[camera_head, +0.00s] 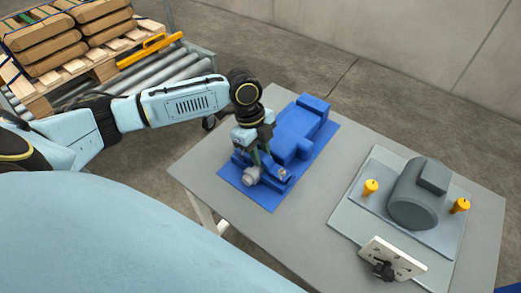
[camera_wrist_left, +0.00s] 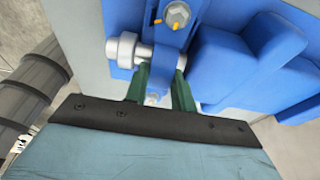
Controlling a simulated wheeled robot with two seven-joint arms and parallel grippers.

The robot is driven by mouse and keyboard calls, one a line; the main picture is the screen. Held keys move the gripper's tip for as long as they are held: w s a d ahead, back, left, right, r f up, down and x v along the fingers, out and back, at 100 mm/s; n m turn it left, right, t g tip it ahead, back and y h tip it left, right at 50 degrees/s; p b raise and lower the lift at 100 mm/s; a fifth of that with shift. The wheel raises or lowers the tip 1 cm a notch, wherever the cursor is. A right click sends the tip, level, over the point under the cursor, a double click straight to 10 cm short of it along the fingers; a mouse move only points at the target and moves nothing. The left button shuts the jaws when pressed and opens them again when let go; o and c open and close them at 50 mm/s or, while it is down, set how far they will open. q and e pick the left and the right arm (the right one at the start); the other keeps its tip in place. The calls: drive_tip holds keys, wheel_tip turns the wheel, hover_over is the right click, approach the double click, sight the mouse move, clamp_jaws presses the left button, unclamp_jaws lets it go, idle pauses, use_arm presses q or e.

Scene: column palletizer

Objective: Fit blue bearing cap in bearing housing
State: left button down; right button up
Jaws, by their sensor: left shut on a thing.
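A blue machine body with the bearing housing (camera_head: 300,128) stands on a blue mat on the table. It fills the right of the left wrist view (camera_wrist_left: 245,55). A grey shaft with a pale collar (camera_wrist_left: 125,50) sticks out at its near end; the collar also shows in the head view (camera_head: 251,176). My left gripper (camera_head: 260,160) is over this end, shut on the narrow blue bearing cap (camera_wrist_left: 166,55) between its green fingers. The cap has a bolt at each end and lies across the shaft. Whether it is fully seated I cannot tell. My right gripper is out of view.
On the right of the grey table (camera_head: 210,165), a pale plate (camera_head: 435,258) bears a dark grey rounded block (camera_head: 413,195), two yellow pegs (camera_head: 370,187) and a small white panel with a black knob (camera_head: 392,262). A loaded pallet (camera_head: 75,75) and rollers stand at the back left.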

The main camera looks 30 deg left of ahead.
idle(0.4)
use_arm(q)
drive_tip(key=c, duration=1.1)
unclamp_jaws()
drive_tip(key=p+v, duration=0.2)
drive_tip(key=v, duration=1.1)
drive_tip(key=shift+r+p, duration=0.25)
drive_tip(key=shift+p, duration=0.15)
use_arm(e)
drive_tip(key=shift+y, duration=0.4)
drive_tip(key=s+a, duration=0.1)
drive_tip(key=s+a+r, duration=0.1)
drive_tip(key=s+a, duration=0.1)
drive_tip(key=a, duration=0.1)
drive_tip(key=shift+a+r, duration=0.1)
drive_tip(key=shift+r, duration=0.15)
